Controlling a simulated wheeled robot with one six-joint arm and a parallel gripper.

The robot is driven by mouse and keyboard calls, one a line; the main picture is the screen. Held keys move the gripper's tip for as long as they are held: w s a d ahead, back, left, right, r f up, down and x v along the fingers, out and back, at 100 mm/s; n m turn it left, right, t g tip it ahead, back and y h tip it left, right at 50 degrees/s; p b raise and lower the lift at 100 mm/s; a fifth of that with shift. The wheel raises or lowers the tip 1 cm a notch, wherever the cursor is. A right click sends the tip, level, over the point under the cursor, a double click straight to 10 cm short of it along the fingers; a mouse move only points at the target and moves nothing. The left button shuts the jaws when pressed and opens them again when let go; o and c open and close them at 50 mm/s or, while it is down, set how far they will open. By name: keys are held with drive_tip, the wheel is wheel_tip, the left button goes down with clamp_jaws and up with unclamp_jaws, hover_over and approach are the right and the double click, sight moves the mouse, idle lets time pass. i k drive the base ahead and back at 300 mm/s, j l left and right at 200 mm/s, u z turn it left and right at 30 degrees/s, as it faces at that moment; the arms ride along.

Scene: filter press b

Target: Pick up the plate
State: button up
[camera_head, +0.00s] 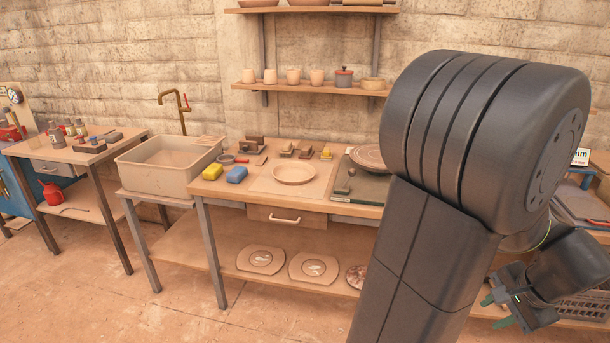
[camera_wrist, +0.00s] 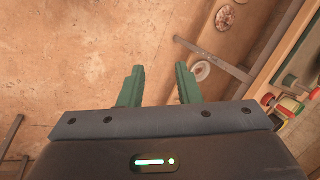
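A round pinkish-beige plate (camera_head: 294,173) lies on a pale board on the wooden workbench, right of the sponges, in the head view. My gripper (camera_head: 492,309) is at the lower right of the head view, lower than the benchtop and well to the right of the plate. In the wrist view my gripper (camera_wrist: 160,88) shows two green fingers standing apart with nothing between them. The wrist view shows mostly floor, and I cannot make out the benchtop plate there.
Yellow (camera_head: 212,171) and blue (camera_head: 237,174) sponges lie left of the plate. A deep sink (camera_head: 168,165) stands left of the bench. Several plates lie on the lower shelf (camera_head: 215,250). A wall shelf (camera_head: 310,88) holds cups. My arm hides the bench's right part. Floor at front left is clear.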

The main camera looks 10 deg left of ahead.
sight(291, 173)
drive_tip(key=i+u, duration=0.2)
drive_tip(key=u, duration=0.2)
drive_tip(key=i+u, duration=0.2)
drive_tip(key=u, duration=0.25)
drive_tip(key=i+l+u, duration=0.1)
drive_tip(key=u, duration=0.3)
drive_tip(key=i+l+u, duration=0.3)
drive_tip(key=i+l, duration=0.9)
drive_tip(key=l, duration=0.05)
